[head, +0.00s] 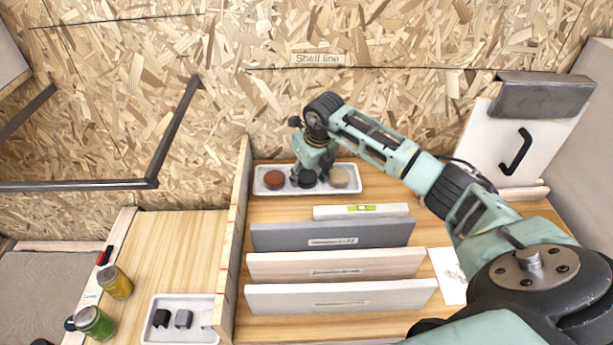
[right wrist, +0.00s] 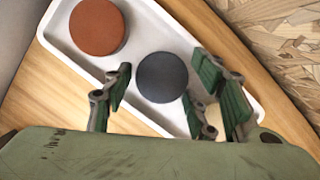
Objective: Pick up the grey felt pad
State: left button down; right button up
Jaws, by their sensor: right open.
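The grey felt pad (head: 307,181) is a dark round disc in the middle of a white tray (head: 262,190) by the back wall. In the right wrist view the pad (right wrist: 162,77) lies flat, nearly all visible. My right gripper (head: 310,172) is above the tray, pointing down over the pad. In the right wrist view its fingers (right wrist: 158,98) are spread apart on the left and right sides of the pad, with nothing held between them. The lower palm covers the bottom of that view. My left gripper is in neither view.
A rust-red disc (head: 274,183) lies left of the pad and a beige disc (head: 340,177) right of it in the same tray. A level (head: 361,211) and upright panels (head: 332,234) stand in front. A wooden divider (head: 240,220) rises at left.

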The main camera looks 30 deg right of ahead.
jog(key=shift+c, duration=0.4)
jog(key=c, duration=0.5)
jog(key=shift+r, duration=0.1)
jog(key=shift+c, duration=0.2)
